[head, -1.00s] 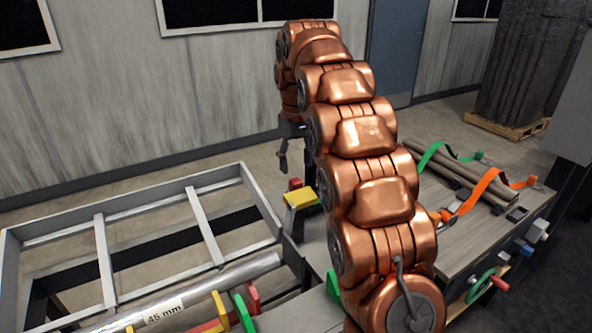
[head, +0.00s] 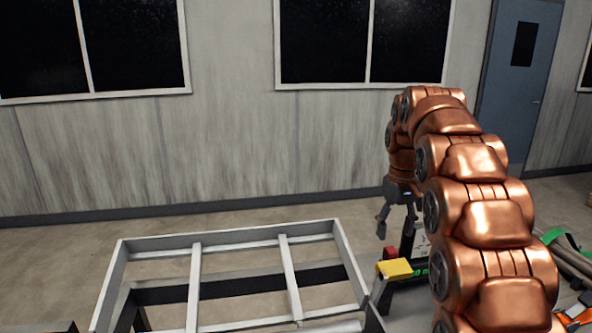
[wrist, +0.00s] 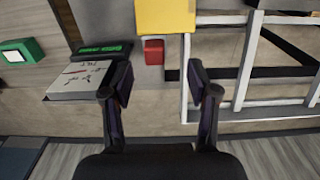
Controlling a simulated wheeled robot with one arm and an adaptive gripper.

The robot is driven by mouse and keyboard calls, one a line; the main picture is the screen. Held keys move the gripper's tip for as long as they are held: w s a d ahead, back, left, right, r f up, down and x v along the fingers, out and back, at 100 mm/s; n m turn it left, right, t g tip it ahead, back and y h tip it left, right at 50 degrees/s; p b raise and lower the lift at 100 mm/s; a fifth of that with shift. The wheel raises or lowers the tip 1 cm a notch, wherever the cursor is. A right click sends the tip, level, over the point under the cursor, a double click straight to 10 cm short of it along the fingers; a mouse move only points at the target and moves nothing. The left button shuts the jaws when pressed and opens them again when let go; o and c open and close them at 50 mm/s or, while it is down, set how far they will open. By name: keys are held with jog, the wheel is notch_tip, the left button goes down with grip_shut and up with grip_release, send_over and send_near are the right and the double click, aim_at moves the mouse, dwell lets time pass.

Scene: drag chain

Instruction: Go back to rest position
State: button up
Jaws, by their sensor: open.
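My gripper (head: 398,222) hangs at the far end of my copper arm, above the right end of the metal frame. In the wrist view my gripper (wrist: 162,92) is open, with its two fingers apart and nothing between them. A yellow block (head: 395,268) and a small red block (head: 391,252) lie below it; the yellow block (wrist: 165,15) and the red block (wrist: 154,52) also show in the wrist view, ahead of the fingers. My arm hides part of the bench at the right.
A grey metal frame (head: 195,275) stands at the centre left. A device with a green display (wrist: 102,50) and handwriting sits near the left finger in the wrist view. A green strap (head: 560,238) lies at the right. Floor before the wall is clear.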

jog(key=s+a+f+p, duration=0.1)
jog(key=s+a+f, duration=0.1)
jog(key=s, duration=1.1)
jog(key=s+a+f+m+g+p, duration=0.1)
jog(key=s+a+f, duration=0.2)
jog(key=s, duration=1)
jog(key=s+a+f+p, duration=0.1)
jog(key=s+a+f, duration=0.2)
jog(key=s, duration=1.1)
jog(key=shift+a+f+g+p, duration=0.2)
jog(key=shift+f+g+p, duration=0.1)
jog(key=shift+p, duration=0.1)
jog(key=shift+c, duration=0.2)
